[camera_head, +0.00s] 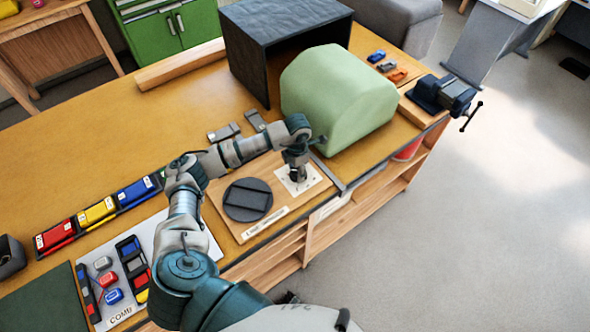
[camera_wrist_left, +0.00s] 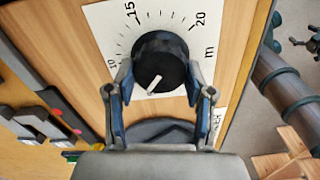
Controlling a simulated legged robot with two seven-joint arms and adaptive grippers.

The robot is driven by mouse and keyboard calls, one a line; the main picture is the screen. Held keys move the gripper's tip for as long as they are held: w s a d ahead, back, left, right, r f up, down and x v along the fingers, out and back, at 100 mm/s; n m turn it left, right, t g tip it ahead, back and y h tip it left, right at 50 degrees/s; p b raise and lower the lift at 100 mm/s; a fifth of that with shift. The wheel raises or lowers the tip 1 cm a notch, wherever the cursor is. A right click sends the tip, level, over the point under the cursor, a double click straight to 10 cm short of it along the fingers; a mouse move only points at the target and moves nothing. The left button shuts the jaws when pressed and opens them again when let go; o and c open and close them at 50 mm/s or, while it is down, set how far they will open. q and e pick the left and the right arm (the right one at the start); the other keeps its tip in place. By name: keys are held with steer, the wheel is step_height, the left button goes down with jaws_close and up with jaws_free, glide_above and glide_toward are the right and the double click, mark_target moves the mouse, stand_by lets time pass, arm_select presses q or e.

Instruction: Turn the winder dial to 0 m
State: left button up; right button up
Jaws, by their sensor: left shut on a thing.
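The winder dial is a round black knob (camera_wrist_left: 160,52) on a white scale plate (camera_wrist_left: 100,22) in the left wrist view. The marks 10, 15, 20 and m can be read. The knob's white pointer line is on its lower-left side, past the 10 mark; the figures there are hidden by a finger. My left gripper (camera_wrist_left: 160,82) is shut on the knob, one blue fingertip on each side. In the head view my left gripper (camera_head: 297,176) points down onto the white plate (camera_head: 314,178) and hides the knob. My right gripper is not in view.
The plate sits on a wooden board (camera_head: 224,220) beside a dark round disc (camera_head: 236,203). A green rounded block (camera_head: 335,95) stands close behind the gripper. Metal pieces lie behind the board. Coloured boxes (camera_head: 97,213) and a white tray (camera_head: 205,243) are to the left.

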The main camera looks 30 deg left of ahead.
arm_select(q)
steer(key=n, duration=0.4)
steer(key=shift+w+d+r+n, duration=0.15)
steer(key=shift+w+r+n, duration=0.15)
steer(key=shift+n, duration=0.1)
steer(key=n, duration=0.4)
steer(key=shift+p, duration=0.4)
steer(key=n+p, duration=0.1)
steer(key=n, duration=0.4)
steer(key=shift+n+p, duration=0.4)
steer(key=shift+n, duration=1.6)
steer(key=shift+w, duration=0.1)
steer(key=o, duration=1.1)
steer(key=shift+c, duration=0.2)
steer(key=shift+o, duration=0.5)
steer(key=shift+f, duration=0.2)
